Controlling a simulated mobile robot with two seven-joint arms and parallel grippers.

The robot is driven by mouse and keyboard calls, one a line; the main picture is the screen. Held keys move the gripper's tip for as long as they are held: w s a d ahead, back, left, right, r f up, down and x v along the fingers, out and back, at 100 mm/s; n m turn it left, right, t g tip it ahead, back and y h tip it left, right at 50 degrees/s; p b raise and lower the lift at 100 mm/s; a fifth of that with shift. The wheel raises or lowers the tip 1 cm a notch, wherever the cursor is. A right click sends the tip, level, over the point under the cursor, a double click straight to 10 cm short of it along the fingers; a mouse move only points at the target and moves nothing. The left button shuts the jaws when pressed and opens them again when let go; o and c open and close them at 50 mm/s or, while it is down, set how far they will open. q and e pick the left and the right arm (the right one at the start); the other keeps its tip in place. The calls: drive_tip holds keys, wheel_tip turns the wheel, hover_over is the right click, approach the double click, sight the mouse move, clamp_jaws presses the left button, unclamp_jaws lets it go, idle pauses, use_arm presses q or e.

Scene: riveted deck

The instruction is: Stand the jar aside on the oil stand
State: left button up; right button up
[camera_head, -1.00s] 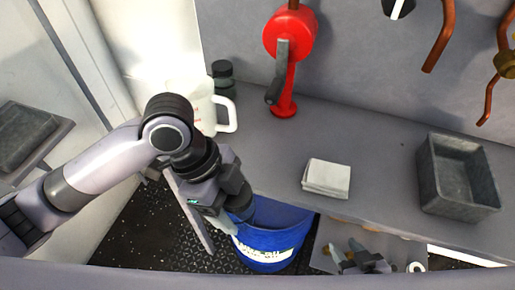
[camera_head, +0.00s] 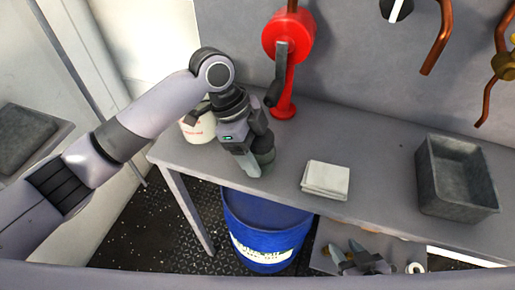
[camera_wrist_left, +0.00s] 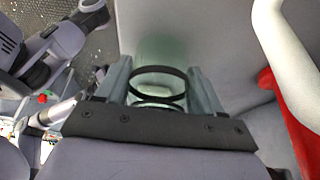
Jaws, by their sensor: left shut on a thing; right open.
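My left gripper (camera_head: 253,165) is shut on a greenish glass jar (camera_head: 264,150) over the left part of the grey bench. In the left wrist view the jar (camera_wrist_left: 158,55) sits between the two fingers, with a dark ring around it. I cannot tell whether its base touches the bench. A blue drum (camera_head: 268,243) with a white label partly reading "oil" stands on the floor in front of the bench, below the gripper. My right gripper (camera_head: 350,254) is open and empty low at the bottom, right of the drum.
A white mug (camera_head: 197,130) stands behind my left arm, partly hidden. A red hand pump (camera_head: 288,45) rises close behind the left gripper. A folded white cloth (camera_head: 326,179) and a grey bin (camera_head: 456,185) are on the bench (camera_head: 385,170) to the right. Bench between cloth and bin is clear.

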use_arm(q)
drive_tip(key=shift+w+d, duration=0.15)
drive_tip(key=shift+w, duration=0.15)
drive_tip(key=shift+f, duration=0.3)
drive_tip(key=shift+f, duration=0.1)
drive_tip(key=o, duration=1.1)
drive_tip(key=v, duration=1.2)
drive_tip(key=shift+s, duration=0.1)
